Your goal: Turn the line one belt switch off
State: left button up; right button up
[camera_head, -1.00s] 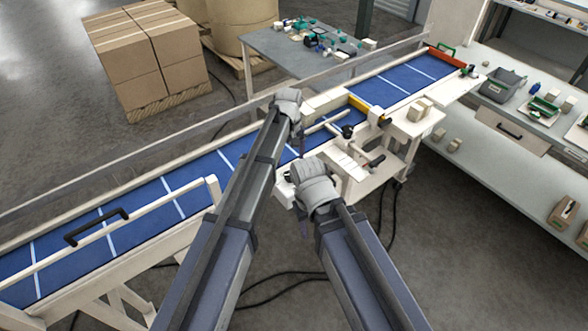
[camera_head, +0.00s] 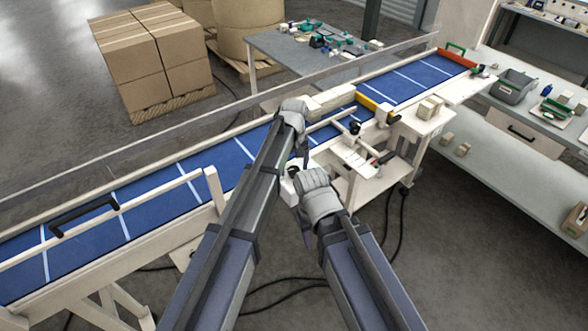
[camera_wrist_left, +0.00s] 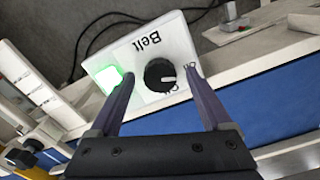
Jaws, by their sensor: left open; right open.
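The belt switch is a black round knob (camera_wrist_left: 160,75) on a white box marked "Belt" (camera_wrist_left: 138,50) in the left wrist view. A green lamp (camera_wrist_left: 108,80) beside the knob is lit. Small lettering by the knob is partly hidden. My left gripper (camera_wrist_left: 162,77) is open, its fingertips on either side of the knob; I cannot tell if they touch it. In the head view the left gripper (camera_head: 304,152) is over the conveyor's near edge, with the white box (camera_head: 288,191) just below. My right gripper (camera_head: 304,232) is open, low and nearer, beside the box.
The blue conveyor belt (camera_head: 150,205) runs from lower left to upper right. A near rail with a black handle (camera_head: 85,217) stands at left. A grey side table (camera_head: 290,45), stacked cartons (camera_head: 155,60) and a shelf bench (camera_head: 490,160) surround it. Cables lie on the floor.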

pick_arm(q)
grip_shut()
dwell(0.6)
jog(key=shift+m, duration=0.4)
jog(key=m, duration=0.6)
jog(key=shift+m, duration=0.3)
jog(key=m, duration=0.6)
jog(key=shift+m, duration=0.4)
